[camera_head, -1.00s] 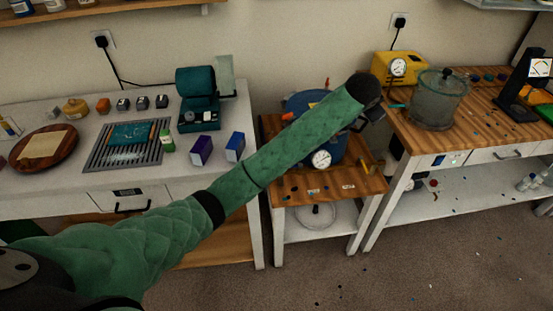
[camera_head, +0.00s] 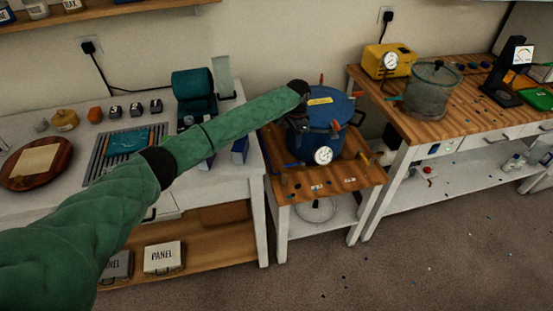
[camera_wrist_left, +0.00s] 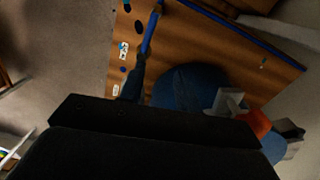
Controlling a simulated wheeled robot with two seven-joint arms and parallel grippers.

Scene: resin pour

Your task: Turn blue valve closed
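A blue pressure pot (camera_head: 330,143) with a yellow label on its lid and a white dial gauge (camera_head: 323,155) stands on the small wooden table. A thin blue handle, apparently the blue valve (camera_head: 294,164), shows at the pot's left side. It also shows in the left wrist view (camera_wrist_left: 151,32), at the top, beside a dark stem. My left arm reaches over to the pot's left side. My left gripper (camera_head: 297,122) is dark and small there, above the blue handle and seemingly apart from it. Its fingers are not clear in either view. My right gripper is not in view.
Orange-handled clamps (camera_head: 336,125) stick out around the pot. The left white bench (camera_head: 225,190) and the right wooden bench (camera_head: 410,125) flank the small table (camera_head: 345,182). A clear chamber (camera_head: 432,92) stands on the right bench. The floor in front is open.

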